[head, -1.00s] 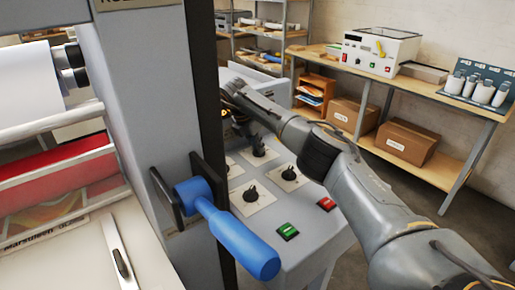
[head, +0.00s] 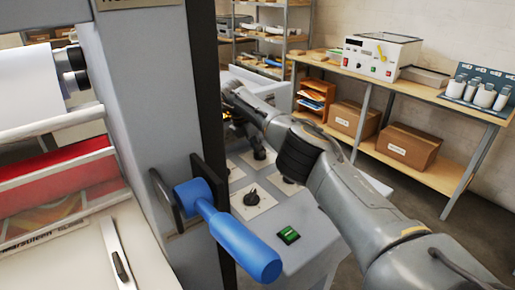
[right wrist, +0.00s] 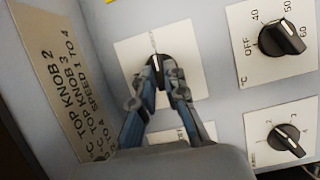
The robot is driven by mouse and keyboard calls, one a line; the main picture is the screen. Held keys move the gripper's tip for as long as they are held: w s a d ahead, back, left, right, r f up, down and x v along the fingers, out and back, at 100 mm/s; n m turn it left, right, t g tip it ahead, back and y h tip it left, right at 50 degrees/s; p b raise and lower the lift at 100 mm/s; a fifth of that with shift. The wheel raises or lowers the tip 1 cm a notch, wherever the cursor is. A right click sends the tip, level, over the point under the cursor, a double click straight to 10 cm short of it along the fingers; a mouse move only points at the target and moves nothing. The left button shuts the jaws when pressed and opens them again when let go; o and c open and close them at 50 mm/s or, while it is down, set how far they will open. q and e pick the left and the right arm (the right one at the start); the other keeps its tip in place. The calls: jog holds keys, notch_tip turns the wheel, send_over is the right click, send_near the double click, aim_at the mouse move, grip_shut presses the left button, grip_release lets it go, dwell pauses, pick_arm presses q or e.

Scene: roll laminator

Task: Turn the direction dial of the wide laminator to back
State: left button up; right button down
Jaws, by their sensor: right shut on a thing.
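The wide laminator's grey control panel (head: 318,222) stands in the middle of the head view. In the right wrist view, a black dial (right wrist: 157,61) with a pale pointer line sits on a white plate (right wrist: 125,62). My right gripper (right wrist: 159,72) is shut on this dial, one finger on each side. The pointer line runs roughly up the picture. The fingers hide most of the plate's lettering, so I cannot read which dial it is. In the head view my right gripper (head: 232,122) is at the panel's far left and mostly hidden. My left gripper is not in view.
Two other dials, an upper one (right wrist: 283,38) and a lower one (right wrist: 287,140), sit right of the held dial. A blue-handled crank (head: 235,242) juts out in front of the panel. A green button (head: 288,235) is near the panel's front edge.

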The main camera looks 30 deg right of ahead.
jog(key=c, duration=1.4)
grip_release()
jog(key=v, duration=1.2)
jog(key=shift+d+r, duration=0.1)
